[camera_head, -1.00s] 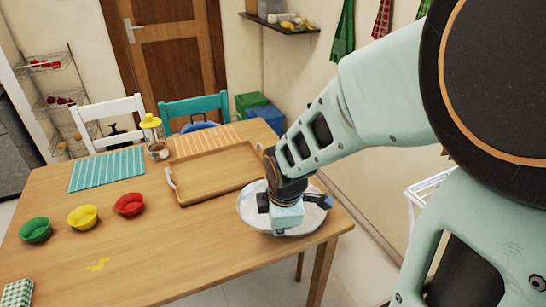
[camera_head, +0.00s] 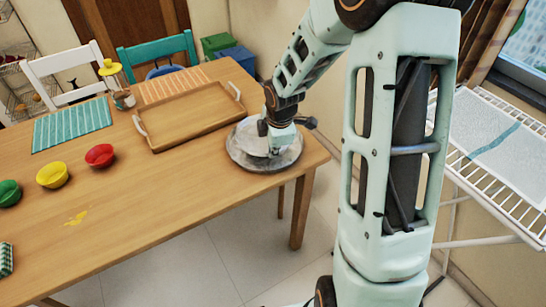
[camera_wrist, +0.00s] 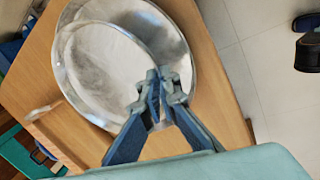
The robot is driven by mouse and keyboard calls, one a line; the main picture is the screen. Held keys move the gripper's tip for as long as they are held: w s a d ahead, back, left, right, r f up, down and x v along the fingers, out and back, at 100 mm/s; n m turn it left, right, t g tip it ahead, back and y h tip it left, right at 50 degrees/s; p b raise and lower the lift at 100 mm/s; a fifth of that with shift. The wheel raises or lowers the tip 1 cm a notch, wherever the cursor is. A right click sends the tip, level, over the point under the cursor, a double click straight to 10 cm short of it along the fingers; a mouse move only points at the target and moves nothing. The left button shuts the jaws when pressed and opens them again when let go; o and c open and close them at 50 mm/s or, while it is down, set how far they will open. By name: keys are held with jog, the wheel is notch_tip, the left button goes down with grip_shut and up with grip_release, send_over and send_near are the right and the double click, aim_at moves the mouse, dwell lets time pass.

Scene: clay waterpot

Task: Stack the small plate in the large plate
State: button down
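The large plate (camera_head: 286,161) is a round silver metal dish lying on the wooden table near its right end. The small plate (camera_head: 249,137) is also silver and is over the large plate, towards its left side. In the wrist view the small plate (camera_wrist: 95,65) overlaps the large plate (camera_wrist: 180,48), whose rim shows around it. My gripper (camera_head: 274,152) points down over the plates. In the wrist view my gripper's fingers (camera_wrist: 157,88) are together at the small plate's rim, pinching it. Whether the small plate rests on the large one is hard to tell.
A wooden tray (camera_head: 190,120) with handles lies left of the plates. The table's right edge is close to the plates. A drying rack (camera_head: 500,170) stands at right.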

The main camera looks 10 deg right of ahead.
aim_at(272, 163)
jog(key=shift+f, duration=1.4)
jog(key=c, duration=2.6)
grip_release()
jog(key=shift+f+b, duration=0.35)
jog(key=shift+b, duration=0.1)
jog(key=shift+c, duration=0.2)
jog(key=shift+o, duration=1.1)
jog(key=shift+r+p, duration=0.4)
jog(key=shift+r, duration=0.2)
jog(key=p+v, duration=0.3)
jog(key=v, duration=0.8)
jog(key=shift+s+r, duration=0.2)
jog(key=shift+a, duration=0.1)
